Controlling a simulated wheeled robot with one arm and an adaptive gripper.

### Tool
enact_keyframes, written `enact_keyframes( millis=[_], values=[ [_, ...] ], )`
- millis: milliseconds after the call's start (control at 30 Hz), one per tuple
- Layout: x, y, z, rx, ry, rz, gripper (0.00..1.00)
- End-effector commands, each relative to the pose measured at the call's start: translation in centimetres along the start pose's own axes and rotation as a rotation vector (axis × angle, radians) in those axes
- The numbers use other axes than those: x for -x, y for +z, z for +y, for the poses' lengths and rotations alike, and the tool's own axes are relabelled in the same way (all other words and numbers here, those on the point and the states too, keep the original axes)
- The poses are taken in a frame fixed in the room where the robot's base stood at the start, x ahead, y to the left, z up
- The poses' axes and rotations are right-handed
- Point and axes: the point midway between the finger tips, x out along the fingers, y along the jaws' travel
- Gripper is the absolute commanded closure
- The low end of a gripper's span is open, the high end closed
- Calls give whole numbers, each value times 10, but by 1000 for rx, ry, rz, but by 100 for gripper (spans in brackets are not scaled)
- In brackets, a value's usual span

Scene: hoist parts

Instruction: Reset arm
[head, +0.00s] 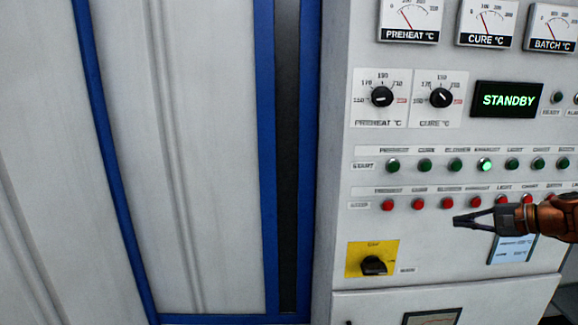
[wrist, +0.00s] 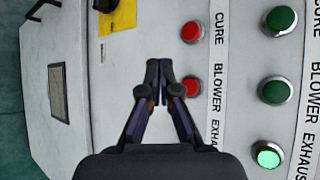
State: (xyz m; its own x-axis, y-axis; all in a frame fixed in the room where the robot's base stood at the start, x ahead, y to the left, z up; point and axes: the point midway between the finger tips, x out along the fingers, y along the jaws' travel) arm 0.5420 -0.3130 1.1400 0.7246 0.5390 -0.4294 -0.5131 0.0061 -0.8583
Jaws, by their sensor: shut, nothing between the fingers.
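My gripper (head: 458,221) comes in from the right in the head view, in front of the control panel (head: 420,235), just below the row of red buttons (head: 445,203). In the wrist view my gripper (wrist: 158,68) has its fingertips together with nothing between them. They overlap the left edge of a red button (wrist: 194,87). Another red button (wrist: 191,32) is above it in that picture. I cannot tell whether the fingertips touch the panel. One green button (head: 485,165) is lit in the row above, and it glows in the wrist view (wrist: 268,156) too.
A display (head: 508,100) reads STANDBY. Two black knobs and several dial gauges (head: 409,20) sit higher on the panel. A black rotary switch (head: 374,265) is on a yellow plate (head: 384,247). A large pale door with blue edging (head: 265,150) is to the left.

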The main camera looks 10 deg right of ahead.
Motion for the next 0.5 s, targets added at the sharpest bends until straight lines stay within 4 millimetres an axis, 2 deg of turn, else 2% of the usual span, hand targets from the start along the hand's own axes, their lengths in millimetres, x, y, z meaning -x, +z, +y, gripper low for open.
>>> enact_keyframes(
  millis=[67, 233, 367, 500],
  values=[
    [-16, 25, -5, 38, 36, -39, 100],
    [-62, 110, -4, 168, 172, -158, 100],
    [-87, 176, 12, 278, 290, -241, 100],
    [-101, 240, 40, 395, 419, -315, 100]
  ],
)
